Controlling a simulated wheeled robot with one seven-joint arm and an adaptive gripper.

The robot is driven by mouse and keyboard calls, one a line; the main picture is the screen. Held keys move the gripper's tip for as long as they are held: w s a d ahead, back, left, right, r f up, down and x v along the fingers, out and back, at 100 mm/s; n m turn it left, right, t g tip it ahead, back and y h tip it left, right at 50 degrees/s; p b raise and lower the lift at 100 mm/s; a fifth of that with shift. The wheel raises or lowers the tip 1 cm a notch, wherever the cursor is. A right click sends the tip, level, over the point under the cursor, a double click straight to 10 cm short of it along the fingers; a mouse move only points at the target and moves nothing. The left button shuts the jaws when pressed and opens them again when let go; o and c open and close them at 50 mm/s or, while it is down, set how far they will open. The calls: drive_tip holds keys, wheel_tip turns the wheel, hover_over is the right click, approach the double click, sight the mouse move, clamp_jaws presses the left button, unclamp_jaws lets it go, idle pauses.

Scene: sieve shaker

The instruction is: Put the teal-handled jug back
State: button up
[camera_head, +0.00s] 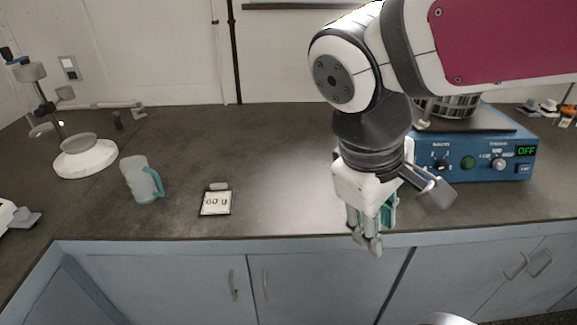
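The teal-handled jug (139,180) stands upright on the dark counter at the left. It is a pale, translucent cup with its teal handle on its right side. My gripper (364,238) points down at the counter's front edge, far to the right of the jug and apart from it. Teal patches show beside and behind its fingers; I cannot tell whether they belong to the gripper or to something else. The fingers look close together, but their gap is hidden by the viewing angle.
A white-based stand (86,160) is behind the jug at left. A blue shaker (470,148) showing "OFF" stands at right, partly behind my arm. The middle counter (280,165) is clear.

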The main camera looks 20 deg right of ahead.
drive_tip(key=s+a+r+m+t+y, duration=0.1)
drive_tip(key=s+a+m+t+y, duration=0.1)
drive_tip(key=s+a+m+y, duration=0.1)
drive_tip(key=shift+s+a+y, duration=0.3)
drive_tip(key=shift+s+a, duration=0.45)
drive_tip(key=shift+a, duration=0.2)
wheel_tip(320, 180, up, 12)
drive_tip(key=t+p, duration=0.2)
drive_tip(key=p, duration=0.8)
drive_tip(key=shift+d, duration=0.2)
drive_tip(key=shift+w, duration=0.1)
